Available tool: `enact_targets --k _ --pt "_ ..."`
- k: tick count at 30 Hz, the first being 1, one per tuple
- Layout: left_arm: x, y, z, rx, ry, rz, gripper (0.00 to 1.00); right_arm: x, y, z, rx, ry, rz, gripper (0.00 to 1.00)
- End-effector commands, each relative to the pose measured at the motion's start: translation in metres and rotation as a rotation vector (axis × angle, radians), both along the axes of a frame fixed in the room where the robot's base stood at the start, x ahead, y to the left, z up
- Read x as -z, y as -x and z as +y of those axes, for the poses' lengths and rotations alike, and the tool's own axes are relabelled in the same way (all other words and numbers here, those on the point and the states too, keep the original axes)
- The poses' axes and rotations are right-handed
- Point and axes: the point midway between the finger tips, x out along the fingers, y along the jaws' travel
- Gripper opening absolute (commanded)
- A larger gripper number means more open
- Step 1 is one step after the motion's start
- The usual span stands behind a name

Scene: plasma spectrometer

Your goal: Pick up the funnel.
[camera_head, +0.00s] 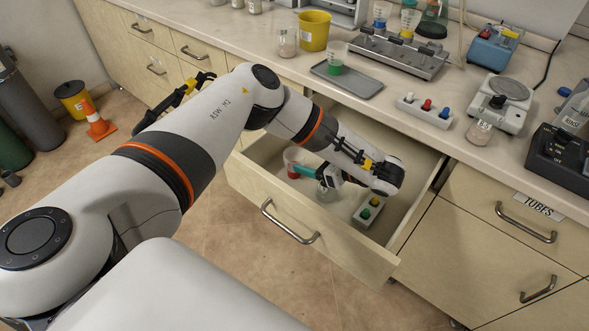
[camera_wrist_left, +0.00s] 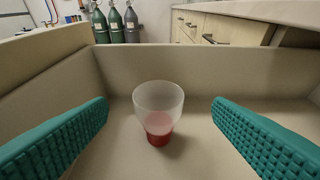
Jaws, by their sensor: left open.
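The funnel (camera_head: 292,158) looks like a clear, cup-shaped piece with a wide top and a narrower red base. It stands upright in the open drawer (camera_head: 340,249), towards its left end. In the left wrist view the funnel (camera_wrist_left: 158,105) is centred ahead, between the two teal fingers but beyond their tips. My left gripper (camera_head: 301,171) reaches down into the drawer from the right of the funnel. Its fingers are wide apart with nothing between them, and they do not appear to touch the funnel. The teal fingers partly hide the funnel in the head view. My right gripper is not in view.
Beside my left wrist in the drawer are a clear glass vessel (camera_head: 326,191) and a small white block with coloured knobs (camera_head: 369,210). The drawer walls (camera_wrist_left: 200,68) surround the gripper. Above, the counter (camera_head: 378,114) holds a grey tray (camera_head: 352,87), a scale (camera_head: 497,112) and other equipment.

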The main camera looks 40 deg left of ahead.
Motion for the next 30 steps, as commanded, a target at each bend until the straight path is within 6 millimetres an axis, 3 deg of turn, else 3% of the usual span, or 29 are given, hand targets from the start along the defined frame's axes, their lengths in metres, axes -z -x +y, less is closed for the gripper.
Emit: enact_targets --k 8,17,24,30 --pt "0.007 0.000 0.017 -0.001 -0.001 0.001 0.75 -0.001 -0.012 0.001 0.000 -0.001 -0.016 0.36" --pt "0.024 0.000 0.055 -0.002 -0.001 0.000 0.75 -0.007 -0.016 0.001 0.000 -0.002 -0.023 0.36" --pt "0.027 -0.001 0.057 0.001 0.000 0.000 0.75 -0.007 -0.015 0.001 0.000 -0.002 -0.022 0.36" --pt "0.026 -0.001 0.057 0.001 0.000 0.000 0.44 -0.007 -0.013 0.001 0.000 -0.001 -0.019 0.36"
